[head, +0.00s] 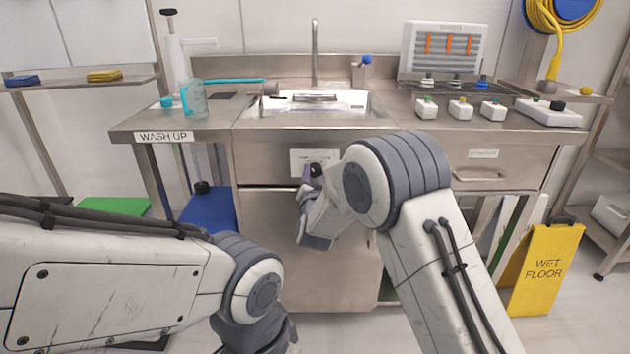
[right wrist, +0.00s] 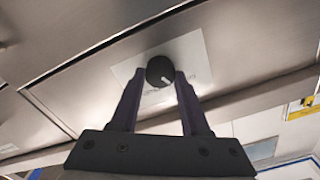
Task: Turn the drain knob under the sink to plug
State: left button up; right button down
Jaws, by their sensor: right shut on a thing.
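The drain knob (right wrist: 160,71) is a round black knob with a white mark, set on a white label plate (right wrist: 198,58) on the steel front panel under the sink. In the right wrist view it sits between the two fingertips of my right gripper (right wrist: 159,84), which is shut on it. The white mark points to the lower right in that view. In the head view the right gripper (head: 312,178) reaches the plate (head: 300,158), and the knob (head: 316,168) is mostly covered by it. The sink (head: 310,103) is above. My left gripper is not in view; only its arm shows at lower left.
A steel counter holds a blue-tinted beaker (head: 194,98) at left and several small button boxes (head: 461,109) at right. A yellow wet floor sign (head: 546,268) stands at right. A drawer handle (head: 478,174) is right of my right arm.

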jog(key=m+b, duration=1)
jog(key=b, duration=0.1)
jog(key=shift+d+f+m, duration=0.1)
jog(key=shift+f+m, duration=0.3)
jog(key=shift+r+m+b, duration=0.15)
jog(key=shift+m+b, duration=1.15)
jog(key=shift+b, duration=0.05)
jog(key=shift+c, duration=1.9)
grip_release()
jog(key=shift+r, duration=0.1)
jog(key=s+p, duration=0.2)
jog(key=s, duration=0.8)
jog(key=shift+s, duration=0.3)
